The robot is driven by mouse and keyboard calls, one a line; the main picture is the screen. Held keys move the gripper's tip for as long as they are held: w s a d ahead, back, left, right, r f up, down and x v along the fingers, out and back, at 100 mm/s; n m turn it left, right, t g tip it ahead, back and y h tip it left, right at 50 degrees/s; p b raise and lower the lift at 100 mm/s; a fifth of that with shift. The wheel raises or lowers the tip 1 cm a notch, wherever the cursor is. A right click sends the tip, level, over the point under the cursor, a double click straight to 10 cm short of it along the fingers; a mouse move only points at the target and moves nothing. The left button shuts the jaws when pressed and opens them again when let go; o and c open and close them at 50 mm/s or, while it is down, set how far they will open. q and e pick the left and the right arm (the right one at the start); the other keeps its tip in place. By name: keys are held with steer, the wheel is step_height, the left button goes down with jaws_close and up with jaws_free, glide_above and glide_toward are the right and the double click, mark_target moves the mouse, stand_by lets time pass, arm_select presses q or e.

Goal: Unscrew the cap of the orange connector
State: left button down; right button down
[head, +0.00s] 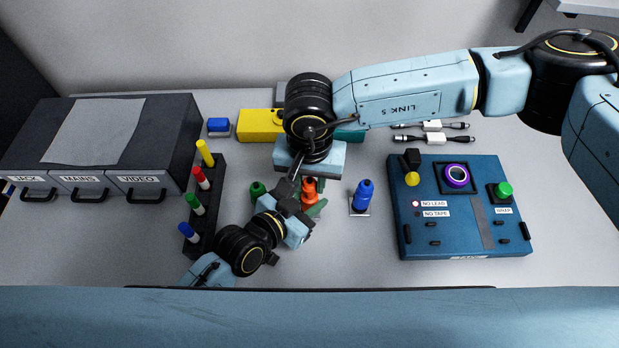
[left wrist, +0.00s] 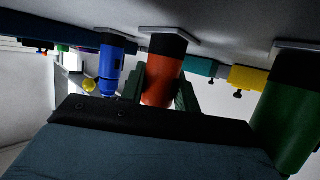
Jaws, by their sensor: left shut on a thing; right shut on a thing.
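The orange connector (head: 309,187) stands upright on the table between my two grippers. The left wrist view, with the table at the top, shows its orange body (left wrist: 163,80) and black lower end. My left gripper (head: 310,206) comes in from the front left and is shut on the connector's body, with dark green fingers on both sides of it. My right gripper (head: 309,177) reaches down from above and is shut at the connector's top. The cap is mostly hidden by the right gripper, and I cannot tell how far it is turned.
The blue connector (head: 363,196) stands close on the right and the green connector (head: 257,191) close on the left. A rack (head: 206,222) of coloured pegs and a drawer unit (head: 110,140) are farther left. A blue test box (head: 440,235) is at the right.

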mark_target(310, 179)
steer(key=shift+r, duration=2)
arm_select(q)
steer(key=c, duration=1)
jaws_free()
steer(key=shift+o, duration=0.2)
steer(key=shift+a, duration=0.1)
